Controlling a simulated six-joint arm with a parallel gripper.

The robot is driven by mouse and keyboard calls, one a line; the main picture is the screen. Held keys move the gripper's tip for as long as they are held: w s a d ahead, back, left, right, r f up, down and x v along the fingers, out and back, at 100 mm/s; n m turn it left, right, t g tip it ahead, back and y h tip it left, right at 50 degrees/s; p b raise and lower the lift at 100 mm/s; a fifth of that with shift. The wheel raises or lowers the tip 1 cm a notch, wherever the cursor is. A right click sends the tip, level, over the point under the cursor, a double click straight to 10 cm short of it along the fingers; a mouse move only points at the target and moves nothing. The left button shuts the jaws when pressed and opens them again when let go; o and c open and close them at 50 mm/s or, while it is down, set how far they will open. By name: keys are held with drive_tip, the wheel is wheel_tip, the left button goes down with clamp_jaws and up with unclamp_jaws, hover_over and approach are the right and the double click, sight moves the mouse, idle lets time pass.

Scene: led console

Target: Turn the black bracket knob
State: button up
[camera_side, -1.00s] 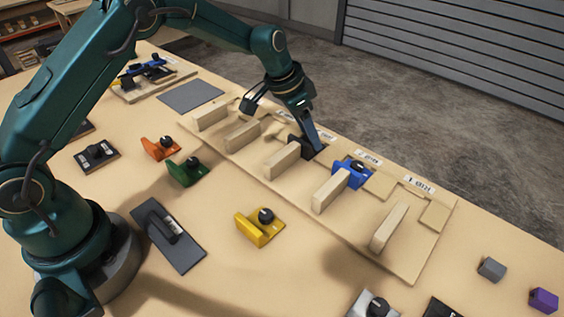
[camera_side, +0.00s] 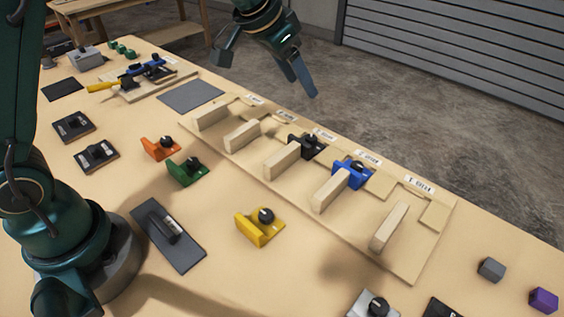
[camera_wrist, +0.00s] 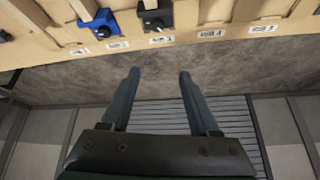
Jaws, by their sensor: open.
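The black bracket (camera_side: 308,146) with its round black knob sits in a slot of the wooden board, against a wooden block. It also shows at the top of the wrist view (camera_wrist: 156,16), with a small light mark on the knob. My gripper (camera_side: 304,82) is raised well above and behind the board's far edge, clear of the bracket. In the wrist view the two fingers (camera_wrist: 158,75) are apart with nothing between them. The knob's turn angle is too small to read in the side view.
A blue bracket (camera_side: 352,173) sits in the board (camera_side: 402,258) to the right of the black one. Upright wooden blocks (camera_side: 330,190) stand in a row. Orange (camera_side: 158,149), green (camera_side: 186,172) and yellow (camera_side: 259,229) brackets lie loose on the table. The air around my gripper is free.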

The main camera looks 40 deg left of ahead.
drive_tip(key=s+a+r+t, duration=0.1)
drive_tip(key=s+r, duration=0.6)
drive_tip(key=s, duration=0.3)
drive_tip(key=s+a+f+n+y, duration=0.1)
drive_tip(key=s+f+n, duration=0.1)
drive_tip(key=s, duration=0.9)
drive_tip(key=shift+a+f, duration=0.25)
drive_tip(key=shift+f, duration=0.2)
